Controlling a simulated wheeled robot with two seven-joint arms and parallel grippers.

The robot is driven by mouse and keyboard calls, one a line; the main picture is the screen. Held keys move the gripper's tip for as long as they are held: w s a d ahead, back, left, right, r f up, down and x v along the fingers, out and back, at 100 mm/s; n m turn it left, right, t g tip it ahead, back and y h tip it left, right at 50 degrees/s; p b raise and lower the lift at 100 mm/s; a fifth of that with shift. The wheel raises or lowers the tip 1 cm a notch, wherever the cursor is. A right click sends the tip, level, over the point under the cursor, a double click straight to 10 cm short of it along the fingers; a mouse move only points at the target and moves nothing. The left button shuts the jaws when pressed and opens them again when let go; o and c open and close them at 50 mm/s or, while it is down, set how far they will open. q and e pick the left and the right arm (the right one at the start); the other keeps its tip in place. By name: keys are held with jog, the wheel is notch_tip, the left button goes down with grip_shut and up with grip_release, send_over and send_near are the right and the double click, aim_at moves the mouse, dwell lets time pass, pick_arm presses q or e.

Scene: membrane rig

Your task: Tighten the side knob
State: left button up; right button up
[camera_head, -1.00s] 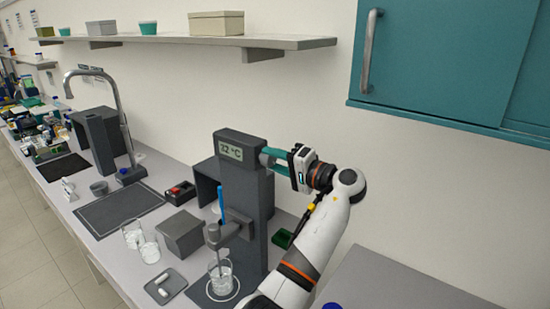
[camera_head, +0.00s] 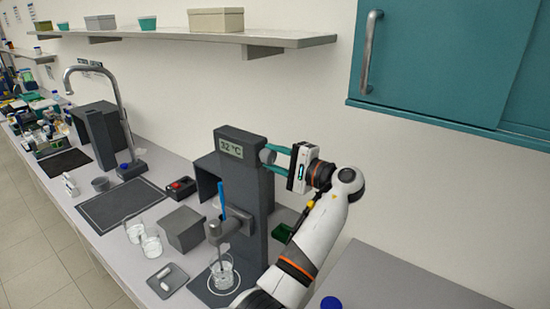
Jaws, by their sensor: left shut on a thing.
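The membrane rig is a dark grey column (camera_head: 257,190) with a "32 °C" display (camera_head: 231,148) on its top block. A round grey side knob (camera_head: 266,156) sticks out from the right side of that block. My left gripper (camera_head: 270,157) reaches it from the right. Its teal fingers are shut on the knob, one along its upper side and one along its lower side. The palm stands a little away to the right of the knob. My right gripper is not in view.
A clamp arm (camera_head: 222,228) with a blue stick stands over a beaker (camera_head: 222,273) at the column's front. A grey box (camera_head: 182,228), glass beakers and a small tray (camera_head: 167,280) are to the left. A teal cabinet (camera_head: 455,60) hangs at upper right.

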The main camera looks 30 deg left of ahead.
pick_arm(q)
jog(key=o, duration=1)
jog(key=shift+w, duration=0.1)
jog(key=shift+d+f, duration=0.1)
jog(key=shift+d+f+b, duration=0.1)
jog(key=shift+d+b, duration=0.2)
jog(key=shift+b, duration=0.05)
jog(key=d+b, duration=0.2)
jog(key=d, duration=0.1)
jog(key=d+b, duration=0.2)
jog(key=d, duration=0.2)
jog(key=s+d+b, duration=0.1)
jog(key=d+b, duration=0.1)
jog(key=d, duration=0.2)
jog(key=shift+d, duration=0.15)
